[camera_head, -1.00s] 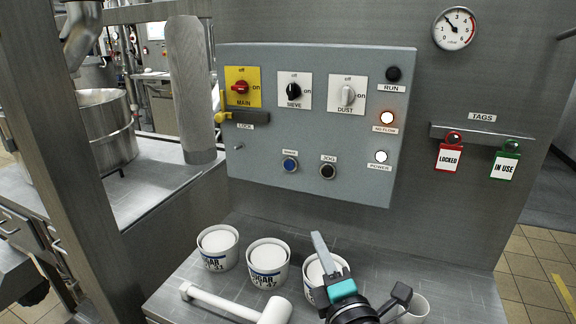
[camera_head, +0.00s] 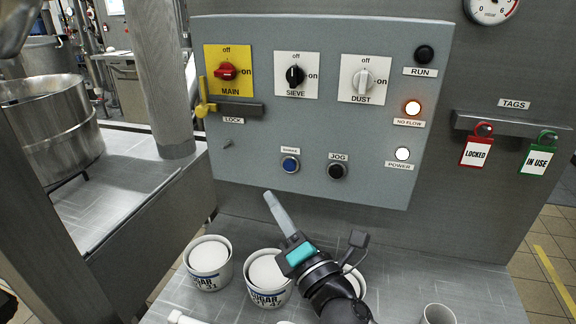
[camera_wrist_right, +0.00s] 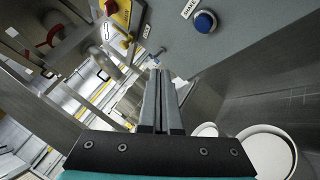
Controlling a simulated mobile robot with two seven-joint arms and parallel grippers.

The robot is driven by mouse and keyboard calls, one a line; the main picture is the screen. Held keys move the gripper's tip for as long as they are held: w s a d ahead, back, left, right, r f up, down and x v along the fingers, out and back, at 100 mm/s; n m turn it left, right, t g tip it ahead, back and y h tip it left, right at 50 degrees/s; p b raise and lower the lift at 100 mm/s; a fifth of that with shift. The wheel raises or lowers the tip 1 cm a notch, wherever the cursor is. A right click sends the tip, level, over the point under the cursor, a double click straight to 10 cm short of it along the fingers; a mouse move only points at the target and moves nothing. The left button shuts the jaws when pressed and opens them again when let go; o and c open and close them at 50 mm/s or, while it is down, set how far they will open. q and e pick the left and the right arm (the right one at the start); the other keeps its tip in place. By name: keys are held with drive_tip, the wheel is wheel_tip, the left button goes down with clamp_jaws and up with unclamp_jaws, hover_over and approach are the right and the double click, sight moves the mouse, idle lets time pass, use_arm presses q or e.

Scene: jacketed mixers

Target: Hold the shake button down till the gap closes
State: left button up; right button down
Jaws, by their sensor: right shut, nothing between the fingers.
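The blue shake button (camera_head: 290,165) sits low on the grey control panel (camera_head: 215,125), left of the black JOG button (camera_head: 337,171). Its small label is hard to read in the head view. In the right wrist view the shake button (camera_wrist_right: 205,22) is at the upper right, with its SHAKE label above. My right gripper (camera_head: 268,194) is shut and empty, its fingertips below and left of the button and apart from it in the picture. Its closed fingers (camera_wrist_right: 160,75) point up in the wrist view, left of the button. My left gripper is not in view.
White sugar tubs (camera_head: 208,264) stand on the metal bench below the panel, under my right arm. A yellow lock lever (camera_head: 204,98) sticks out at the panel's left. The RUN lamp (camera_head: 425,54) is dark; the NO FLOW (camera_head: 413,107) and POWER (camera_head: 402,154) lamps glow.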

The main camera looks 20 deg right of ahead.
sight(284, 163)
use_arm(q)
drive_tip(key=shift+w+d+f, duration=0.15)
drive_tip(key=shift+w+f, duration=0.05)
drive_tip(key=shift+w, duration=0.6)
use_arm(e)
drive_tip(key=w+d, duration=0.1)
drive_tip(key=w, duration=0.1)
drive_tip(key=w+d, duration=0.2)
drive_tip(key=w, duration=0.1)
drive_tip(key=w+d, duration=0.2)
drive_tip(key=shift+w, duration=0.2)
drive_tip(key=shift+a, duration=0.1)
idle(1.1)
drive_tip(key=shift+w+d, duration=0.25)
drive_tip(key=shift+w, duration=0.1)
use_arm(q)
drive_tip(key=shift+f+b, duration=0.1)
drive_tip(key=shift+b, duration=0.2)
use_arm(e)
drive_tip(key=shift+w+d, duration=0.3)
drive_tip(key=shift+w, duration=0.05)
idle(1.6)
drive_tip(key=shift+s+a, duration=0.1)
idle(1.6)
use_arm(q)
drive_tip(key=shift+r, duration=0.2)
use_arm(e)
drive_tip(key=shift+s+a, duration=0.4)
drive_tip(key=shift+s, duration=0.25)
